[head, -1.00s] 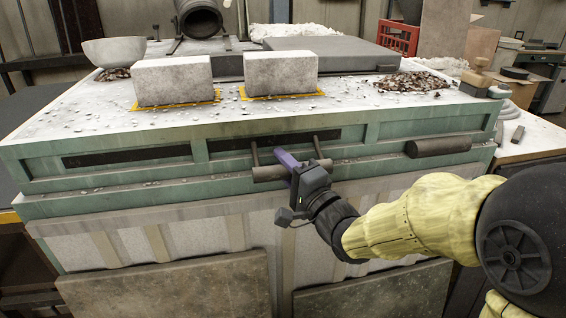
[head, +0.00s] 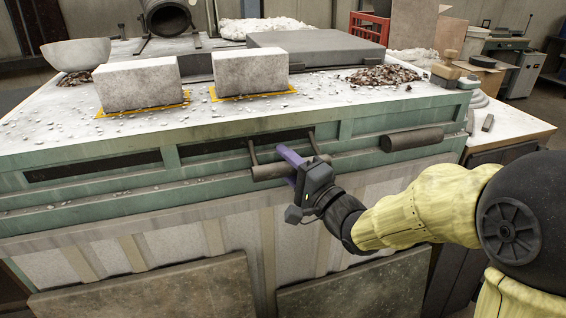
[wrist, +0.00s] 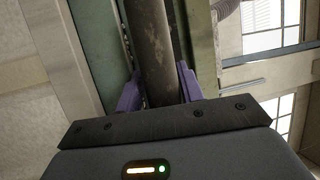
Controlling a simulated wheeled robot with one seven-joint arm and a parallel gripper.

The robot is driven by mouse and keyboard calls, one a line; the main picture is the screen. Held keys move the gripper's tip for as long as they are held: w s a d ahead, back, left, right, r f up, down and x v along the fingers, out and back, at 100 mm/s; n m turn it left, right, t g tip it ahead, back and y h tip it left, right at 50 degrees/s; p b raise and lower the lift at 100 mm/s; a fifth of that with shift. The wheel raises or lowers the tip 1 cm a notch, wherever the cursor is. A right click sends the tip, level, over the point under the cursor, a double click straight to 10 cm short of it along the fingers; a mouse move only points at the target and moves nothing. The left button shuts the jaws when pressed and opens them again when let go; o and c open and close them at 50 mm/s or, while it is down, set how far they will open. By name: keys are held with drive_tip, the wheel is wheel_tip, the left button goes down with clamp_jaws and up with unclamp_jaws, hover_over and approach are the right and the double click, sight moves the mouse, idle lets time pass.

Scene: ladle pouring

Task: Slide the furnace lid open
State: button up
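The furnace lid appears to be the flat grey slab (head: 315,48) on top of the furnace (head: 160,205), behind two pale blocks. A dark bar handle (head: 270,171) hangs on two short arms from a long slot in the green front rail, near the slot's right end. My gripper (head: 289,160) is at the handle's right part, with its purple fingers across the bar. In the wrist view the bar (wrist: 155,50) runs between the two fingers (wrist: 158,88), close against both. The furnace opening is hidden behind the blocks.
The pale blocks (head: 137,83) (head: 250,72) stand on yellow-marked spots near the front edge. A bowl (head: 76,54) stands at the left. Dark rubble (head: 385,76) lies right of the slab. A second dark bar (head: 412,138) sits further right on the front.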

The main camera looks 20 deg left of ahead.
drive_tip(key=shift+s+a+r, duration=0.1)
drive_tip(key=shift+s, duration=0.05)
drive_tip(key=b+v, duration=0.7)
drive_tip(key=v, duration=1)
drive_tip(key=shift+d, duration=0.2)
